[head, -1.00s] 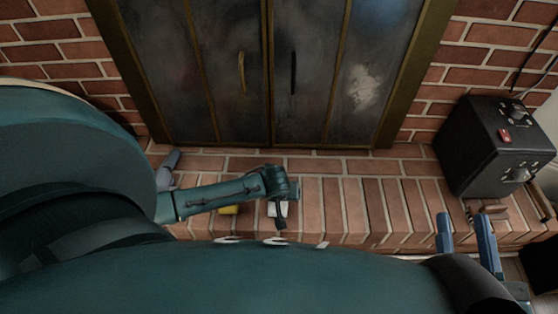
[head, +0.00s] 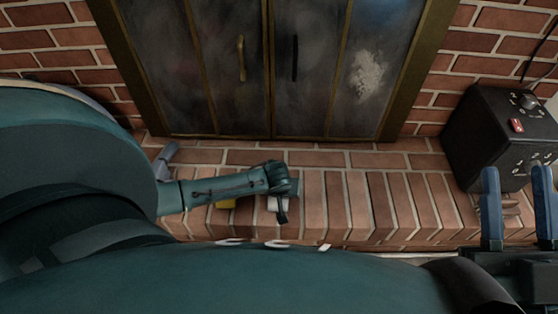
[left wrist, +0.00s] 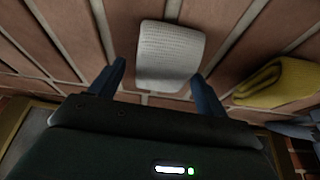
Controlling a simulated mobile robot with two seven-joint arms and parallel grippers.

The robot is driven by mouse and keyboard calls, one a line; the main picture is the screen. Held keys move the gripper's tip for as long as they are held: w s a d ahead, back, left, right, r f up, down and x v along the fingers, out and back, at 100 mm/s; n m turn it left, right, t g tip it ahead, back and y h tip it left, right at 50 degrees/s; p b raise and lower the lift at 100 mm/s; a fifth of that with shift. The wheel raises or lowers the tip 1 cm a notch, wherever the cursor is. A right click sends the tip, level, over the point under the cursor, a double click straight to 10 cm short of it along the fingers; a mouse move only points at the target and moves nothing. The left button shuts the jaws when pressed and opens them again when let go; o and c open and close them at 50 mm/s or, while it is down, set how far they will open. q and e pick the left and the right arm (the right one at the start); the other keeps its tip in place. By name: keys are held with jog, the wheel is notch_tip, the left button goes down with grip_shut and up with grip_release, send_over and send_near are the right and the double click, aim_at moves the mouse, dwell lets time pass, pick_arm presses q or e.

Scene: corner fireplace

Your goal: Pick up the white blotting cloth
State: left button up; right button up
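The white blotting cloth (left wrist: 170,55) lies on the brick hearth (left wrist: 80,30). In the left wrist view it is a small textured white piece, just beyond and between the fingertips. My left gripper (left wrist: 158,70) is open, with one blue finger on each side of the cloth's near edge; I cannot tell whether they touch it. In the head view only a small part of the cloth (head: 272,204) shows under my left wrist, and the left fingers are mostly hidden. My right gripper (head: 516,170) is open and empty at the far right.
A folded yellow cloth (left wrist: 278,80) lies close beside the white one. A grey-blue object (head: 165,158) is on the hearth at left. A black box with a red switch (head: 516,125) stands at right, near my right gripper. Closed fireplace doors (head: 270,70) are behind. The hearth's right half is mostly clear.

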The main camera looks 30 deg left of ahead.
pick_arm(q)
jog(key=c, duration=0.9)
